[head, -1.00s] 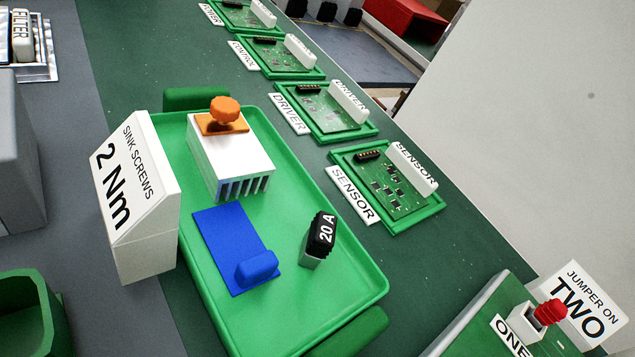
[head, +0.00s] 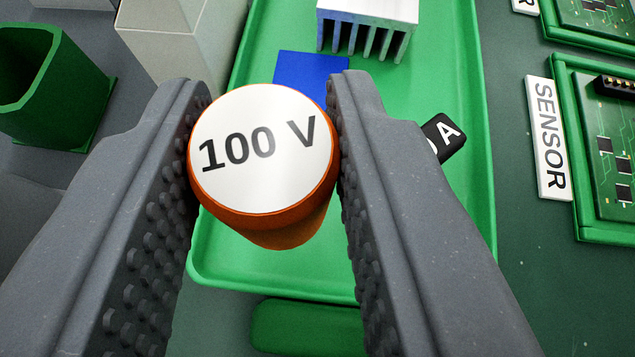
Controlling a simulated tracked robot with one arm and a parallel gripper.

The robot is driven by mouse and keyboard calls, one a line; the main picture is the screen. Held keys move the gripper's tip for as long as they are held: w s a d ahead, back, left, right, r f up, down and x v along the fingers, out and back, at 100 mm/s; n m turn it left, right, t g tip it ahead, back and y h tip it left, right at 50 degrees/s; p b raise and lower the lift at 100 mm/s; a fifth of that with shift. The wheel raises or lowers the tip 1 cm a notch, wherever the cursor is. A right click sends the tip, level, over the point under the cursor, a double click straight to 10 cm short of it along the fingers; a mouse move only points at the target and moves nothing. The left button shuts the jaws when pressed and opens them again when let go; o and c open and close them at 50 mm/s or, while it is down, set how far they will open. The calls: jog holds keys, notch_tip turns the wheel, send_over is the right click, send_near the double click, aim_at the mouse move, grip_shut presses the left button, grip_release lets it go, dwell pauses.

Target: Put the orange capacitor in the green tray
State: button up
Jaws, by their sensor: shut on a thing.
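The orange capacitor (head: 264,160) is a cylinder with a white top marked "100 V". My gripper (head: 265,150) is shut on it, with one dark ridged finger on each side. The green tray (head: 225,250) lies below and behind the capacitor in the picture. The capacitor appears above the tray's near part; its lower end is partly hidden by its own top, and I cannot tell how far it is from the tray floor.
In the tray are a white finned heat sink (head: 370,18), a blue piece (head: 310,70) partly hidden, and a black fuse (head: 445,137) partly behind my right finger. A green bin (head: 50,85) stands at left. A "SENSOR" board (head: 610,150) is at right.

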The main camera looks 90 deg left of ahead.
aim_at(284, 226)
notch_tip(284, 226, down, 6)
jog(key=shift+d+r+b, duration=0.1)
jog(key=shift+b, duration=0.4)
jog(key=o, duration=1)
jog(key=shift+c, duration=0.2)
jog(key=shift+r, duration=0.1)
jog(key=p+v, duration=0.2)
jog(key=v, duration=1)
jog(key=s+d+r+m+t+h, duration=0.25)
jog(key=d+r+m+t, duration=0.45)
jog(key=r, duration=0.5)
jog(key=s+d+r+m+t+h, duration=0.1)
jog(key=d+r+m+t+h, duration=0.25)
jog(key=d+r, duration=0.65)
jog(key=s+d+r+m+t+h, duration=0.3)
jog(key=s+d+r+m, duration=0.1)
jog(key=r, duration=0.5)
jog(key=s+d+r+m+t+h, duration=0.3)
jog(key=s+d+r+m, duration=0.2)
jog(key=s+r, duration=0.3)
jog(key=shift+d+r, duration=0.6)
jog(key=shift+d, duration=0.05)
